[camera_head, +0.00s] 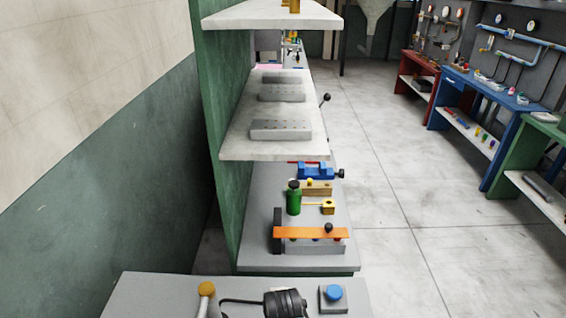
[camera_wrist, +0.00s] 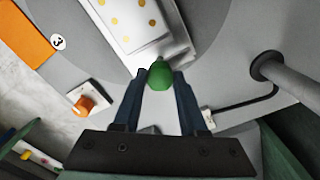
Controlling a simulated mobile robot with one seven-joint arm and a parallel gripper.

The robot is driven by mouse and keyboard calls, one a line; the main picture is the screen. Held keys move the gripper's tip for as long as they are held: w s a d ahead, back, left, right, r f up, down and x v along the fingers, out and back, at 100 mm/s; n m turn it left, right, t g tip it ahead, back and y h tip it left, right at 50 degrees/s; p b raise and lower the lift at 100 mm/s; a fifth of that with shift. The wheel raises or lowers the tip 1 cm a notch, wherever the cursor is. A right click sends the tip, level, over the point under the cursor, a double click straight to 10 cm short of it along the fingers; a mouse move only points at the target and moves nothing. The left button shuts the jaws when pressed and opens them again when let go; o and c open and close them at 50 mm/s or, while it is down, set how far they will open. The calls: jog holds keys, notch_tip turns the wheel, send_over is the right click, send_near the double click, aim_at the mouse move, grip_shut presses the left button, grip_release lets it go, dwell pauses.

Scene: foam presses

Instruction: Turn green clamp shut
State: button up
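The green clamp's rounded green handle (camera_wrist: 160,75) shows in the wrist view, at the edge of a pale block with yellow dots. My gripper (camera_wrist: 160,74) has its two dark blue fingers on either side of this green part, with their tips level with it. The fingers are apart by about the width of the green part. I cannot tell whether they press on it or stand just clear. The rest of the clamp is hidden or too small to make out. My gripper is not in the head view, and I cannot pick out this clamp there.
In the wrist view an orange knob (camera_wrist: 84,105) on a white plate lies left, a grey post (camera_wrist: 268,66) with a black cable right, and an orange panel (camera_wrist: 25,35) with a "3" disc upper left. In the head view a green bottle (camera_head: 294,198) stands on a bench below shelves.

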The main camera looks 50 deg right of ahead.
grip_shut()
jog(key=n+p, duration=0.1)
jog(key=n, duration=0.2)
jog(key=shift+r+n, duration=0.15)
jog(key=shift+n, duration=0.25)
jog(key=n+p, duration=0.1)
jog(key=n, duration=0.3)
jog(key=shift+n+p, duration=0.3)
jog(key=shift+p, duration=0.05)
jog(key=n, duration=0.4)
jog(key=shift+n+p, duration=0.3)
jog(key=shift+p, duration=0.1)
jog(key=n, duration=0.4)
jog(key=shift+n+p, duration=0.3)
jog(key=shift+n, duration=0.1)
